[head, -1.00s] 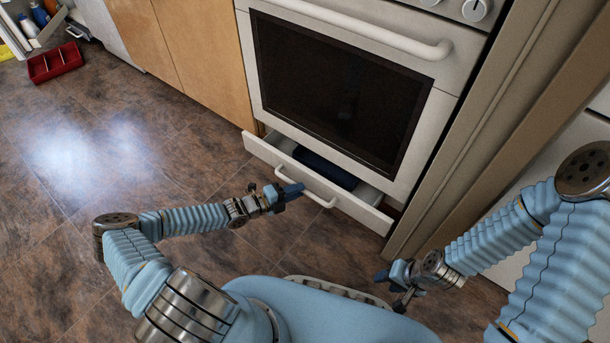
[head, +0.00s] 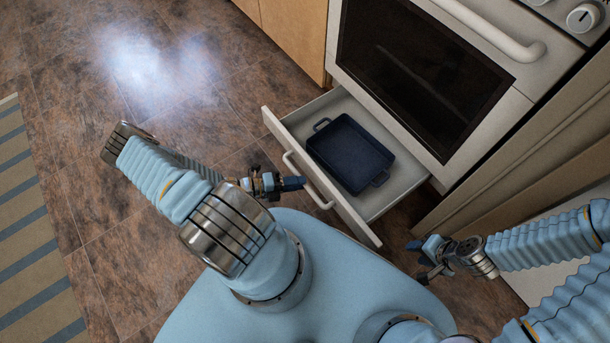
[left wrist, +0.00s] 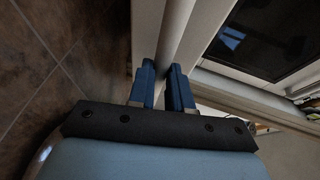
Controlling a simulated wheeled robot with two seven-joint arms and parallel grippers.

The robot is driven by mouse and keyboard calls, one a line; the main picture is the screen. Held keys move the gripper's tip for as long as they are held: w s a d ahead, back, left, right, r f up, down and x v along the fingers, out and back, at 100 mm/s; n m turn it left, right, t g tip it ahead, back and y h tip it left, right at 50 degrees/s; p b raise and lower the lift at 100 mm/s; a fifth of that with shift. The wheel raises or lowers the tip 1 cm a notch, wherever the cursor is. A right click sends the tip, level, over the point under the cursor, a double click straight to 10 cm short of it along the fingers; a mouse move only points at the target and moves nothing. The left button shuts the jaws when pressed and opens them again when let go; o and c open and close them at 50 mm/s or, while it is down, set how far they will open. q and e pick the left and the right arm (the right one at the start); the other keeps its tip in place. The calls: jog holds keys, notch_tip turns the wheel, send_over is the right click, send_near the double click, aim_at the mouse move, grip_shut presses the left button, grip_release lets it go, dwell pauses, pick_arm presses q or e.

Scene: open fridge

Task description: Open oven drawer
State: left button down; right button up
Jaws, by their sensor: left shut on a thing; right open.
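The oven drawer (head: 391,197) below the oven stands pulled well out, with a dark blue baking pan (head: 350,153) lying inside it. The drawer's white bar handle (head: 309,182) runs along its front. My left gripper (head: 296,183) is at the handle. In the left wrist view its two blue fingers (left wrist: 162,88) are shut around the white handle bar (left wrist: 176,45). My right gripper (head: 424,259) is open and empty, to the right of the drawer's near corner.
The white oven (head: 505,110) with a dark glass door (head: 420,75) is above the drawer, its door shut. A wooden cabinet (head: 300,35) stands left of it. A striped rug (head: 35,235) lies at the left. The tiled floor (head: 90,120) between is clear.

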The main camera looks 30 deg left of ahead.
pick_arm(q)
jog(key=shift+s+a, duration=0.2)
jog(key=c, duration=1.1)
grip_release()
jog(key=shift+d, duration=0.1)
jog(key=shift+o, duration=0.2)
jog(key=v, duration=1.4)
jog(key=shift+d+r, duration=0.1)
